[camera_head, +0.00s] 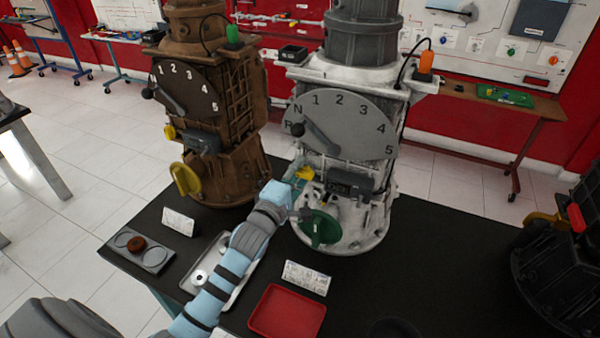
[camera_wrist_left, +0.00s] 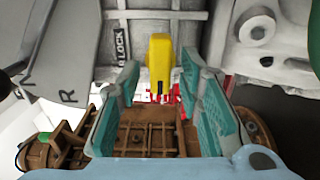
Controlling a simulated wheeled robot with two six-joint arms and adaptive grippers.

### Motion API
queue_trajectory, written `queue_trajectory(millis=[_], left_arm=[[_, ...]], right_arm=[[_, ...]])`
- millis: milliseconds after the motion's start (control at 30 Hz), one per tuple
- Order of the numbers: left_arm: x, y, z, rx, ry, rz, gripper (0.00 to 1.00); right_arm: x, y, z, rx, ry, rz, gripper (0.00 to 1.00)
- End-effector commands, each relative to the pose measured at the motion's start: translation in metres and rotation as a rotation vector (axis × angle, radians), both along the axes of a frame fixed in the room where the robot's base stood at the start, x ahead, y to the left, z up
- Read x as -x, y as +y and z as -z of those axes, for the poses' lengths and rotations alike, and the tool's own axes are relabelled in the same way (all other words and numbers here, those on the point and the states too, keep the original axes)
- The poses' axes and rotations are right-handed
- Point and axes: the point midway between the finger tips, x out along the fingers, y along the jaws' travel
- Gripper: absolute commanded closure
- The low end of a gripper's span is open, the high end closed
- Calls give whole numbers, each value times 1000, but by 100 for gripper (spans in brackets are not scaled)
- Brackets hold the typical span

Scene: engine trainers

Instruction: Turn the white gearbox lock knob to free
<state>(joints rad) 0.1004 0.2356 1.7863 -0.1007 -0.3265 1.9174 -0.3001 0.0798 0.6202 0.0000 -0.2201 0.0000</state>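The white gearbox (camera_head: 340,185) stands on the black table, with a grey dial marked N, R and numbers. Its yellow lock knob (camera_head: 304,173) is on its lower left side. In the left wrist view the yellow knob (camera_wrist_left: 160,62) points upright in the picture, beside a LOCK label and above red lettering only partly readable. My left gripper (camera_head: 296,183) is at the gearbox's lower left side. In the wrist view its teal fingers (camera_wrist_left: 160,76) are open, one on each side of the knob, with gaps visible. My right gripper is not in view.
A brown gearbox (camera_head: 225,150) with a yellow handwheel (camera_head: 185,180) stands close on the left. A green handwheel (camera_head: 320,228) sits low on the white gearbox. A metal tray (camera_head: 240,283), red tray (camera_head: 287,312) and cards lie in front. A black machine (camera_head: 555,260) is at right.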

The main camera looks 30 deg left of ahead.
Motion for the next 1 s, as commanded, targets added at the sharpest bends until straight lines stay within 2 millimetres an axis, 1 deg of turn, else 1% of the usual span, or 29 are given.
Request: queue_trajectory(millis=[200, 267, 367, 600, 700, 833, 1000], left_arm=[[1, 0, 1, -1, 1, 0, 67], [4, 0, 1, -1, 2, 0, 67], [19, -1, 2, -3, 3, 0, 67], [85, -5, 2, -4, 4, 1, 67], [106, -6, 2, -3, 4, 0, 67], [119, -7, 1, -1, 1, 0, 67], [120, -7, 0, 0, 1, 0, 67]], right_arm=[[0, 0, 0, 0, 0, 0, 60], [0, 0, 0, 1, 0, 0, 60], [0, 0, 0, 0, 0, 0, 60], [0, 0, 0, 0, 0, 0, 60], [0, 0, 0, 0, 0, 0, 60], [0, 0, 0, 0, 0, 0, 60], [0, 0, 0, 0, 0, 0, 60]])
